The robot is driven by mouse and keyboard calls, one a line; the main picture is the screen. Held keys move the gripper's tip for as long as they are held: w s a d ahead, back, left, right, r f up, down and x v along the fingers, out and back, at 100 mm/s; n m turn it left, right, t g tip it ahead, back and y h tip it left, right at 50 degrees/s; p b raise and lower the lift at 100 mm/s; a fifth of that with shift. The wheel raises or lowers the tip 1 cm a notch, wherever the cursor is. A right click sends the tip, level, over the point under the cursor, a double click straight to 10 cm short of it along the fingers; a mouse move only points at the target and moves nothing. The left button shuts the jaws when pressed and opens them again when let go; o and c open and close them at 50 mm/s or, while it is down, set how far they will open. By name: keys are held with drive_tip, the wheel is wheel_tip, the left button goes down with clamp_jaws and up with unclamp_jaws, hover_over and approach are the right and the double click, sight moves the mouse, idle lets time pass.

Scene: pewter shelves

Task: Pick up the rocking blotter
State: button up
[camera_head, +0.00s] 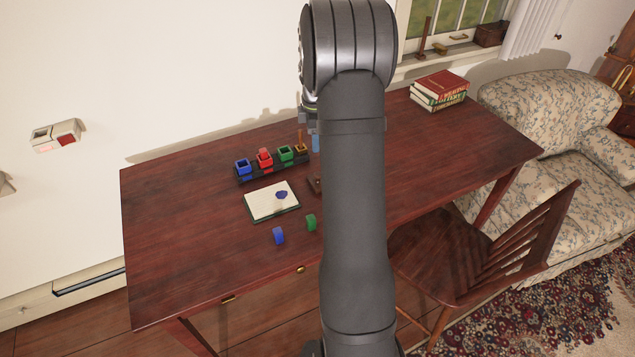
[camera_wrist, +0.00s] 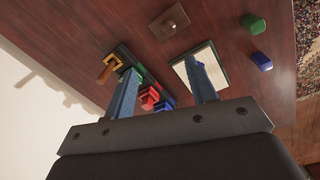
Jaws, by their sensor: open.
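The rocking blotter (camera_wrist: 169,21), a small brown wooden block with a round knob on top, lies on the dark red desk near the top of the wrist view. In the head view only a brown edge of it (camera_head: 313,186) shows beside my arm, which hides the rest. My gripper (camera_wrist: 161,64) has two blue fingers spread apart with nothing held between them. The blotter appears beyond the fingertips, apart from them. In the head view my gripper is mostly hidden behind my arm, with one blue finger (camera_head: 315,143) showing above the desk.
An ink stand (camera_head: 240,179) with blue, red and green wells stands near the wall. An open notebook (camera_head: 262,203) with a blue blot lies in front of it. Blue (camera_head: 278,236) and green (camera_head: 311,222) pieces lie nearer the front edge. Books (camera_head: 439,90) are stacked far right.

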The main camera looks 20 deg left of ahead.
drive_tip(key=shift+n+g, duration=0.4)
drive_tip(key=shift+n, duration=0.2)
wheel_tip(320, 180, down, 9)
drive_tip(key=shift+s+d+f, duration=0.1)
drive_tip(key=shift+f, duration=0.1)
drive_tip(key=shift+s+d+f, duration=0.1)
drive_tip(key=shift+d+f, duration=0.05)
drive_tip(key=shift+f, duration=1.25)
drive_tip(key=shift+d+f, duration=0.15)
drive_tip(key=shift+f, duration=1.2)
drive_tip(key=c, duration=1.1)
